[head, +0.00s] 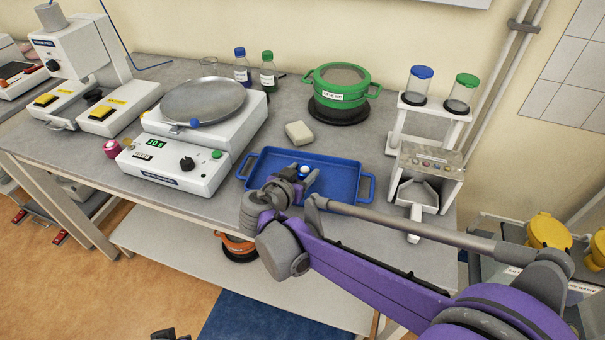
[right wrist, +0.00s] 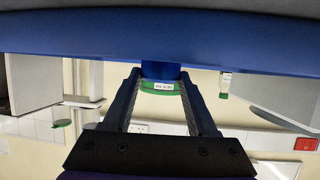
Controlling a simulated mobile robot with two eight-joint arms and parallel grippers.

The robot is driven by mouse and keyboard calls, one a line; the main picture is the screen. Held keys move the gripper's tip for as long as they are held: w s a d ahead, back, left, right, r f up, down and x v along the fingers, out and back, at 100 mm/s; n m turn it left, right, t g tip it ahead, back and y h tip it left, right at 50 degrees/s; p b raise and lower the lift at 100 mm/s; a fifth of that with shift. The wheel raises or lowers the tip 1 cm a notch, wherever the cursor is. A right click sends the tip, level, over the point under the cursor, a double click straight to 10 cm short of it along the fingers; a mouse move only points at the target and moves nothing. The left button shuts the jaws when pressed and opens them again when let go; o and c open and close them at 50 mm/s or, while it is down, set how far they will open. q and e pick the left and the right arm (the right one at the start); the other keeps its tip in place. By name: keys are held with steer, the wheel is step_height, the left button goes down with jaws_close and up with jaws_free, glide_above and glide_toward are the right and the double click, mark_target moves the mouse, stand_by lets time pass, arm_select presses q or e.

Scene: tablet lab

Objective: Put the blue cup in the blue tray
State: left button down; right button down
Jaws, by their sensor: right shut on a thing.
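The blue tray (head: 345,196) lies on the bench near its front edge. It has a handle at each end. My right gripper (head: 303,174) is over the left part of the tray, with its arm coming in from the right. It is shut on the small blue cup (head: 305,176), mostly hidden by the fingers, with a pale spot on top. In the right wrist view, the blue cup (right wrist: 160,70) sits between the two fingertips (right wrist: 160,80), and a broad blue band of the tray (right wrist: 160,35) crosses the top. I cannot tell whether the cup touches the tray.
A balance (head: 175,165) with a round pan stands left of the tray. A pale block (head: 299,133) and a green lidded pot (head: 342,90) are behind it. A white stand (head: 430,113) and a metal scoop box (head: 425,175) are at the right. The tray's right part is clear.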

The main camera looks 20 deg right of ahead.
steer(key=shift+f, duration=0.3)
steer(key=shift+c, duration=1)
jaws_free()
steer(key=shift+s+a+r, duration=0.1)
steer(key=shift+s+r, duration=0.05)
steer(key=shift+r, duration=0.05)
steer(key=p+v, duration=0.1)
steer(key=v, duration=1)
steer(key=shift+s+a, duration=0.2)
steer(key=shift+s, duration=0.05)
